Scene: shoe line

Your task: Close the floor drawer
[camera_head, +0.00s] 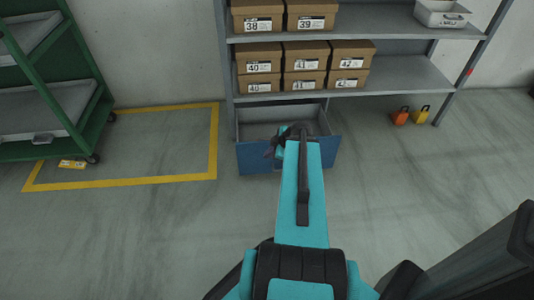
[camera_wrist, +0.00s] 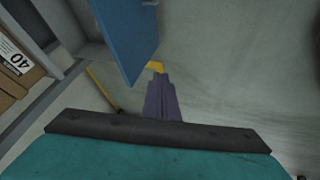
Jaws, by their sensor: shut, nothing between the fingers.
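The floor drawer (camera_head: 258,157) has a blue front and a grey inside. It stands pulled out below the lowest shelf, with its open top showing in the head view. Its blue front (camera_wrist: 124,38) also fills the upper middle of the wrist view. My gripper (camera_head: 269,153) is in front of the drawer front, left of its middle, partly hidden by my arm. In the wrist view my purple gripper (camera_wrist: 160,97) is shut and empty, close to the blue panel. I cannot tell whether it touches it.
Several shoe boxes (camera_head: 305,62) sit on the grey shelf rack (camera_head: 405,75) above the drawer. Orange (camera_head: 400,116) and yellow (camera_head: 421,114) items lie at right.

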